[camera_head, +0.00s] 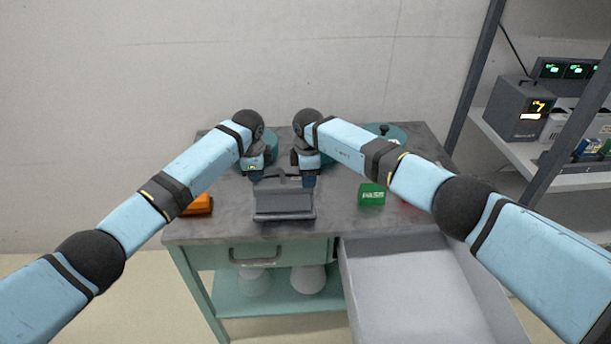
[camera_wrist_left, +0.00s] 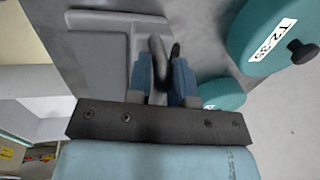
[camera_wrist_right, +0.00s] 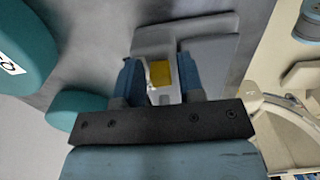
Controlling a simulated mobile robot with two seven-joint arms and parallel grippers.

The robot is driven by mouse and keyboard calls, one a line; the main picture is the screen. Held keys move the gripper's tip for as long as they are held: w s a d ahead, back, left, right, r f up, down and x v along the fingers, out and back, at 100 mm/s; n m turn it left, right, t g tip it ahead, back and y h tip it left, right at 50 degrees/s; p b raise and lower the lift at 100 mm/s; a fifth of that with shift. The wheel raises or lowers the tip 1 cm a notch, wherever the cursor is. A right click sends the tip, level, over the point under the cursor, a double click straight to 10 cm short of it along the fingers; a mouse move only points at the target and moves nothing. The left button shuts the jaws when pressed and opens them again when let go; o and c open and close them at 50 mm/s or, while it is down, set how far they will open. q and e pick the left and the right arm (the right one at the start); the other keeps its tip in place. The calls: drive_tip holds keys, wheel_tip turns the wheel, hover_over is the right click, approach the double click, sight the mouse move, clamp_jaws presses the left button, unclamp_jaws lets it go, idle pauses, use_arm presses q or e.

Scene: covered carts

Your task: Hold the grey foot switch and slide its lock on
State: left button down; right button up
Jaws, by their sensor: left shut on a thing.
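The grey foot switch (camera_head: 284,204) lies on the cart's grey top near its front edge. My left gripper (camera_head: 256,176) is at its back left. In the left wrist view its fingers (camera_wrist_left: 161,78) are closed on a dark grey loop-like part at the back of the switch (camera_wrist_left: 98,47). My right gripper (camera_head: 303,176) is at the back right of the switch. In the right wrist view its fingers (camera_wrist_right: 160,80) are apart, with a yellow slider (camera_wrist_right: 160,73), seemingly the lock, between them on the grey body (camera_wrist_right: 213,55). Contact with the slider is unclear.
An orange object (camera_head: 198,205) lies left of the switch, partly behind my left arm. A green PASS block (camera_head: 371,195) stands to the right. Teal lidded pots (camera_head: 388,132) stand behind. An open drawer (camera_head: 415,285) juts out at the front right. A shelf (camera_head: 550,173) stands right.

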use_arm(q)
drive_tip(key=shift+f, duration=0.1)
use_arm(e)
drive_tip(key=shift+o, duration=0.5)
drive_tip(key=shift+a, duration=0.1)
drive_tip(key=shift+r, duration=0.1)
wheel_tip(320, 180, up, 12)
use_arm(q)
drive_tip(key=c, duration=0.9)
unclamp_jaws()
drive_tip(key=shift+c, duration=0.2)
